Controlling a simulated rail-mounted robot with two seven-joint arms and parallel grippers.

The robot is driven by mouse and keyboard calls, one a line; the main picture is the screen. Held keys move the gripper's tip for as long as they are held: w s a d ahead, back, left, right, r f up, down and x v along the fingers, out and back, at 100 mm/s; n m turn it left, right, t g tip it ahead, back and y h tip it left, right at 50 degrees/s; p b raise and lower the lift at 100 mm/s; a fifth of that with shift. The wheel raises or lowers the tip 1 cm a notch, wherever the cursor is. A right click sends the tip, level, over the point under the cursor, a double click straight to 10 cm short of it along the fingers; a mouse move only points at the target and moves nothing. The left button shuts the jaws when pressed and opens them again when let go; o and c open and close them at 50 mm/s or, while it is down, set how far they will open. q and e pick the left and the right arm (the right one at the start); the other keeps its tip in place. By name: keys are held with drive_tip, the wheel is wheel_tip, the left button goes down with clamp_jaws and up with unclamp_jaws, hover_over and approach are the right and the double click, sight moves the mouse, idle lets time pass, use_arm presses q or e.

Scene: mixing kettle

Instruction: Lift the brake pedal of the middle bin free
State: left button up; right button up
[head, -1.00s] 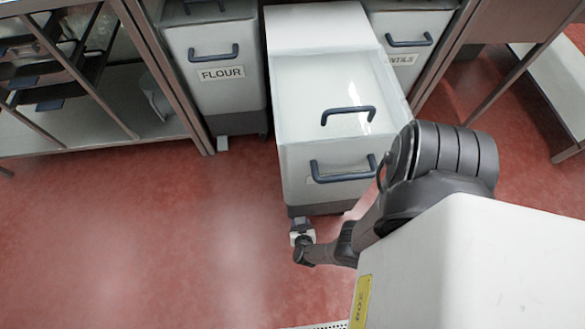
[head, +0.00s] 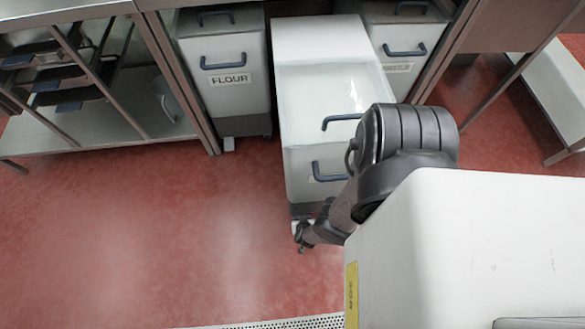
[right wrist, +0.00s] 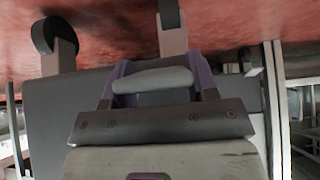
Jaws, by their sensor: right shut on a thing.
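The middle bin (head: 300,165) is white with a clear lid and blue handles, and it stands further out than its neighbours. Its brake pedal (right wrist: 150,80) is a light grey rounded bar low on the bin, seen upside down in the right wrist view. My right gripper (right wrist: 155,84) is shut on the pedal, with one finger at each end of the bar. In the head view my right gripper (head: 301,234) is at the foot of the bin's front, small and partly dark against the floor. Whether the pedal is up or down cannot be told. My left gripper is not in view.
The flour bin (head: 225,85) stands to the left and another labelled bin (head: 400,50) to the right, under the counter. A tray rack (head: 75,85) is at far left. Casters (right wrist: 58,48) show beside the pedal. Red floor (head: 130,240) at left is clear.

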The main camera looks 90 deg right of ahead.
drive_tip(key=o, duration=1.3)
drive_tip(key=shift+p+v, duration=5.5)
drive_tip(key=shift+v, duration=1.4)
